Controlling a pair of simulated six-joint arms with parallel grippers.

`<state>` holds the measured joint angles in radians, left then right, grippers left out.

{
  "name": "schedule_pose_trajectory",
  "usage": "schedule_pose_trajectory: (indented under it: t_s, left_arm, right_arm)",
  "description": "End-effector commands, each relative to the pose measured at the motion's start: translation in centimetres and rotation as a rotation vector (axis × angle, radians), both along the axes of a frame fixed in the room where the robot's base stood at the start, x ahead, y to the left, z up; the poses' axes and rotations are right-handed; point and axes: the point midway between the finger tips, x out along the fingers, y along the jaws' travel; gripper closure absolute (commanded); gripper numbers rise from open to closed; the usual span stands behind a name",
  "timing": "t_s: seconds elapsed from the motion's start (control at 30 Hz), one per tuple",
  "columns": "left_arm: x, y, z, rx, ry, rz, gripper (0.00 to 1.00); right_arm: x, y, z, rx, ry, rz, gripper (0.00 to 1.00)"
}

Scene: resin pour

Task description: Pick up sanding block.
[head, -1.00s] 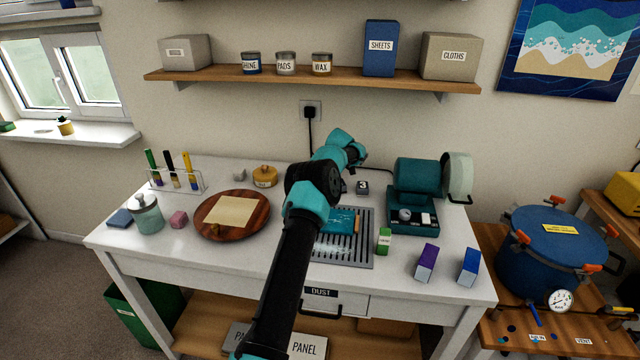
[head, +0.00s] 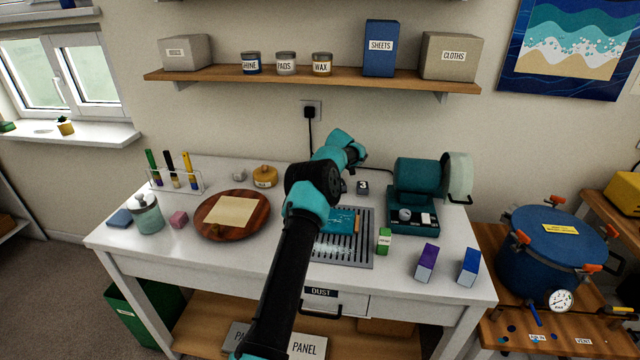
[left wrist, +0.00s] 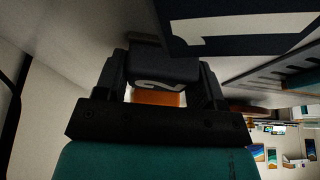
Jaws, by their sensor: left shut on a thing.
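The sanding block (left wrist: 165,68), a dark block with a white "2" on its face, sits between the fingers of my left gripper (left wrist: 158,80) in the left wrist view. The gripper is shut on it. An orange part (left wrist: 158,98) shows between the fingers beside the dark face; I cannot tell if it belongs to the block. In the head view my own arm hides the left gripper and this block. A dark block marked "3" (head: 362,188) stands on the bench just right of my arm. My right gripper is in neither view.
A large dark face marked "1" (left wrist: 245,25) is close by in the left wrist view. On the white bench (head: 170,265), a slotted grille (head: 360,255) lies right of my arm. A teal machine (head: 418,178) stands behind it. A round wooden board (head: 205,228) lies left.

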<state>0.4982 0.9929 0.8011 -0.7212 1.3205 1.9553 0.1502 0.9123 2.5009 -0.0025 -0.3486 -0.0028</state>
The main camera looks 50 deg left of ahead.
Motion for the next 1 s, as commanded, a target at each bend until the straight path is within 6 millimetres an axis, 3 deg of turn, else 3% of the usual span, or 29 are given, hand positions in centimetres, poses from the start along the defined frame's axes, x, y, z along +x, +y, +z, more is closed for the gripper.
schedule_pose_trajectory:
  t_s: [0.37,0.8,1.0]
  left_arm:
    - [0.0,0.0,0.2,0.000,0.000,0.000,0.61]
    - [0.0,0.0,3.7,0.000,-0.002,0.001,0.61]
    - [-0.6,-0.6,3.7,0.001,0.001,-0.001,0.61]
  right_arm:
    - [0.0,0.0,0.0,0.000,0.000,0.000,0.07]
    - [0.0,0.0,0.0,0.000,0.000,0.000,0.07]
    - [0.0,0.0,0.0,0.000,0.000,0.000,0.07]
